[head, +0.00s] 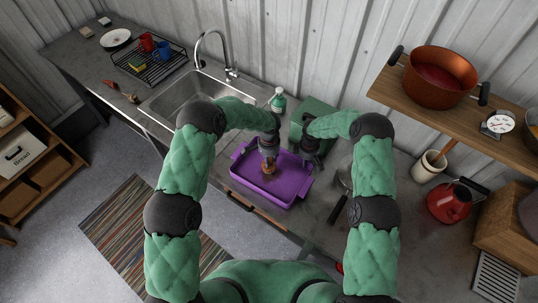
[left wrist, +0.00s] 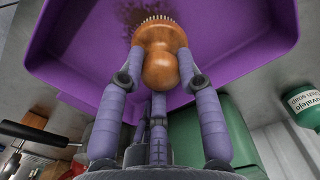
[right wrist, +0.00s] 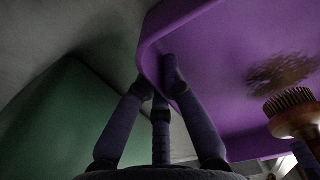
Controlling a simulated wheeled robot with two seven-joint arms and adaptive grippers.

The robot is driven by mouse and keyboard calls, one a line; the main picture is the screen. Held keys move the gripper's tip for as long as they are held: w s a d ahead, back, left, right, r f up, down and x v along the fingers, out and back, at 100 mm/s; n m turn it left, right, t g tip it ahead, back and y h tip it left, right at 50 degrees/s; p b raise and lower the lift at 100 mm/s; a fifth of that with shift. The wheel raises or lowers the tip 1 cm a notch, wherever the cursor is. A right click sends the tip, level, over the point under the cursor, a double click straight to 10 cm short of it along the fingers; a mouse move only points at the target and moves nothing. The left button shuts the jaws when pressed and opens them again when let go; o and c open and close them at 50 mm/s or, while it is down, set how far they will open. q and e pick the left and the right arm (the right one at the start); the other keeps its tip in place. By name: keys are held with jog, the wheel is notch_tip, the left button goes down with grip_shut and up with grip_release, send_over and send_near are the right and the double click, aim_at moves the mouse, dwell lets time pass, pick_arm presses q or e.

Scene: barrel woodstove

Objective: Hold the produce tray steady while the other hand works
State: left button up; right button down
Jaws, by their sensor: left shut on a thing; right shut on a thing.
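My right gripper (right wrist: 160,88) is shut on the tray's rim (right wrist: 150,45) at the far right side in the head view. My left gripper (left wrist: 160,75) is shut on the knob of a wooden scrub brush (left wrist: 160,45), over the tray's inside. The brush's bristles face a brown dirt patch (right wrist: 280,72) on the tray floor. Whether the bristles touch it I cannot tell.
A green object (head: 318,112) stands behind the tray, close to my right gripper. A soap bottle (head: 278,101) is by the sink (head: 190,93). A dark-handled utensil (head: 338,207) lies right of the tray. A shelf with a copper pot (head: 440,75) overhangs the right.

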aim_at(275, 166)
pick_arm(q)
jog(key=shift+f, duration=0.9)
jog(key=shift+s+a+f, duration=0.1)
jog(key=shift+f, duration=0.1)
grip_shut()
jog(key=shift+s+a+f, duration=0.2)
jog(key=shift+s+a, duration=0.2)
jog(key=shift+s, duration=0.25)
jog(key=shift+s+a, duration=0.45)
jog(key=shift+s, duration=0.35)
jog(key=shift+w+d, duration=0.45)
jog(key=shift+w, duration=0.3)
jog(key=shift+w+d, duration=0.45)
jog(key=shift+w, duration=0.25)
jog(key=shift+w+d, duration=0.1)
jog(key=shift+d, duration=0.1)
jog(key=shift+s+d, duration=0.7)
jog(key=shift+d, duration=0.3)
jog(key=shift+s+a, duration=0.5)
jog(key=shift+s, duration=0.3)
jog(key=shift+s+a, duration=0.45)
jog(key=shift+s, duration=0.3)
jog(key=shift+w+d, duration=0.5)
jog(key=shift+w, duration=0.25)
jog(key=shift+w+d, duration=0.45)
jog(key=shift+w, duration=0.3)
jog(key=shift+w+r, duration=0.15)
jog(key=shift+r, duration=3.9)
